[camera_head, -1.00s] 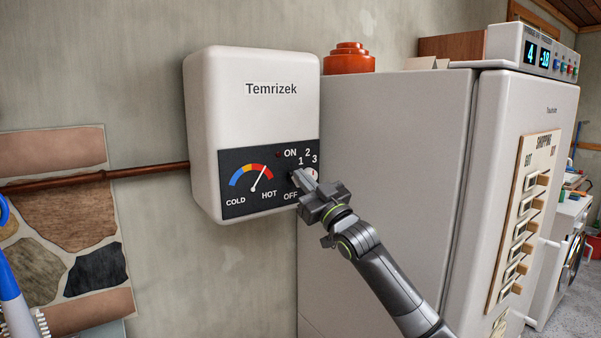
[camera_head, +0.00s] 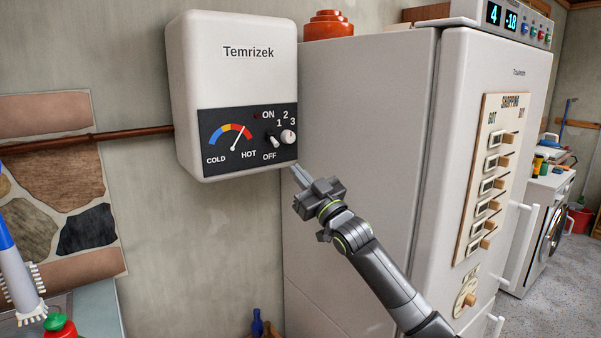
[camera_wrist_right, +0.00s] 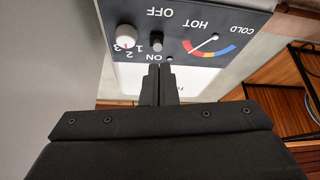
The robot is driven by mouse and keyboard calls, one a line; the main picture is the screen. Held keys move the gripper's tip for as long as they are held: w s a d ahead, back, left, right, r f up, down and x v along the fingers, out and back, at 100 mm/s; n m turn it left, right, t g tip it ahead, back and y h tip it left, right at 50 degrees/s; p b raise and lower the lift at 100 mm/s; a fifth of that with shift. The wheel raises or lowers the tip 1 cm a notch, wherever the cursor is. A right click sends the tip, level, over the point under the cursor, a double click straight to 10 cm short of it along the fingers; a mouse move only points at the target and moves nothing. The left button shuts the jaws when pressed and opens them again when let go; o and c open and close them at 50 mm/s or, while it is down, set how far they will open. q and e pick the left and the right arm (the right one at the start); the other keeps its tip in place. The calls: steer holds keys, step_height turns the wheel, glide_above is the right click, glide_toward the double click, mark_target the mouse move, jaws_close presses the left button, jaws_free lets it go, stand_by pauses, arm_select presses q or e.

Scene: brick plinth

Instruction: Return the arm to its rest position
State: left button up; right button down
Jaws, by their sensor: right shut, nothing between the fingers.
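My right gripper (camera_head: 302,178) is shut and empty. In the head view it shows just below the lower right corner of the white Temrizek heater (camera_head: 235,75). It also shows in the right wrist view (camera_wrist_right: 160,72), its closed fingers pointing toward the dark control panel (camera_head: 247,140). The panel carries a COLD–HOT gauge, a black switch knob (camera_head: 272,140) and a white knob (camera_head: 288,137) by the numbers 1 to 3. Both knobs also show in the wrist view, the black one (camera_wrist_right: 155,42) and the white one (camera_wrist_right: 125,37). My left gripper is not in view.
A tall grey fridge (camera_head: 360,130) stands right of the heater, beside my right arm. A copper pipe (camera_head: 130,134) runs left along the wall. A brush (camera_head: 20,280) and a red-green item (camera_head: 60,328) are at the lower left. A washing machine (camera_head: 535,225) stands far right.

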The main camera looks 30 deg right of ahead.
steer(key=d+f+m+g+h, duration=0.2)
steer(key=d+f+g, duration=0.1)
steer(key=f, duration=1.1)
steer(key=d+f+m+g+h, duration=0.1)
steer(key=d+f+g+h, duration=0.15)
steer(key=f, duration=1.15)
steer(key=s+f+m+g+h, duration=0.1)
steer(key=s+f+g, duration=0.35)
steer(key=f, duration=0.95)
steer(key=s+f+m+g, duration=0.1)
steer(key=s+f+g, duration=0.1)
steer(key=s+f, duration=0.95)
steer(key=s+a+f+g, duration=0.2)
steer(key=s+f+g, duration=0.1)
steer(key=s+f, duration=0.8)
steer(key=s+a+f+g, duration=0.3)
steer(key=s+f, duration=0.7)
steer(key=f, duration=0.2)
steer(key=s+a+f+g, duration=0.1)
steer(key=s+a+f, duration=0.1)
steer(key=s, duration=0.5)
steer(key=s+a+f+g, duration=0.1)
steer(key=s+a+f, duration=0.2)
steer(key=s, duration=0.5)
steer(key=s+a+f+g, duration=0.2)
steer(key=s+a, duration=0.1)
steer(key=s, duration=0.5)
steer(key=shift+s+f+y, duration=0.2)
steer(key=shift+f+y, duration=0.05)
steer(key=shift+y, duration=0.2)
